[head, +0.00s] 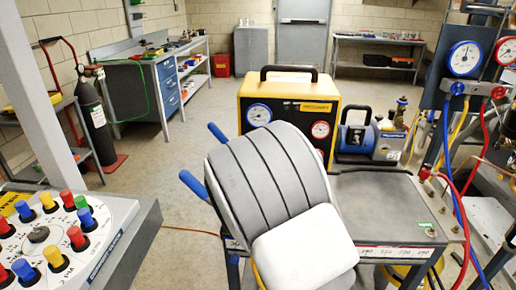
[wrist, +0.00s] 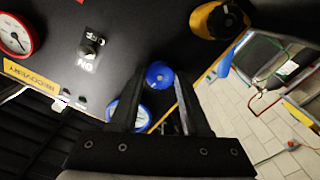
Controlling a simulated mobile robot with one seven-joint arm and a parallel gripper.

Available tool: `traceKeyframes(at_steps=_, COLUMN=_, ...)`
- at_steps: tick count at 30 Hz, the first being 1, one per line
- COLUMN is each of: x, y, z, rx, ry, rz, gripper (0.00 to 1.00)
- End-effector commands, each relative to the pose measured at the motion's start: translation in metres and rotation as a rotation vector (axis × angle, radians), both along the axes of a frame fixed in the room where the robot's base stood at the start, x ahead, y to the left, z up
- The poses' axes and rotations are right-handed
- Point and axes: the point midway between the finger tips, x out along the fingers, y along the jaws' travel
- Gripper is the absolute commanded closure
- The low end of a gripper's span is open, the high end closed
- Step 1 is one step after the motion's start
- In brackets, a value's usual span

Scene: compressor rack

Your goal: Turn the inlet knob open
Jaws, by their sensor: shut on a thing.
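The wrist view shows a round blue knob (wrist: 160,74) on the dark front panel (wrist: 125,30) of the recovery machine. My gripper (wrist: 159,77) has one finger on each side of this knob and is shut on it. I cannot read a label or the knob's turn angle. In the head view, the yellow and black machine (head: 330,92) stands on a cart, with a blue gauge (head: 258,115) and a red gauge (head: 320,130) on its front. My arm hides the knob and my gripper in that view.
A toggle switch (wrist: 90,47) marked OFF and ON and a red gauge (wrist: 15,35) are left of the knob in the wrist view. A blue vacuum pump (head: 354,138) stands right of the machine. Hoses and gauges crowd the right side. Open floor lies left.

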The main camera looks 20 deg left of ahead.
Motion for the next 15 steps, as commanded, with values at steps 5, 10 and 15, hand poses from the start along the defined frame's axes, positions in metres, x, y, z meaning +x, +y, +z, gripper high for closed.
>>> traceKeyframes(at_steps=5, x=-0.0006, y=-0.0001, z=-0.0018, rx=-0.002, ry=0.003, rz=0.0, gripper=1.0)
traceKeyframes(at_steps=10, x=-0.0005, y=-0.0001, z=-0.0019, rx=-0.001, ry=0.003, rz=0.0, gripper=0.43)
traceKeyframes(at_steps=15, x=-0.0003, y=-0.0001, z=-0.0011, rx=-0.001, ry=0.002, rz=0.0, gripper=0.23)
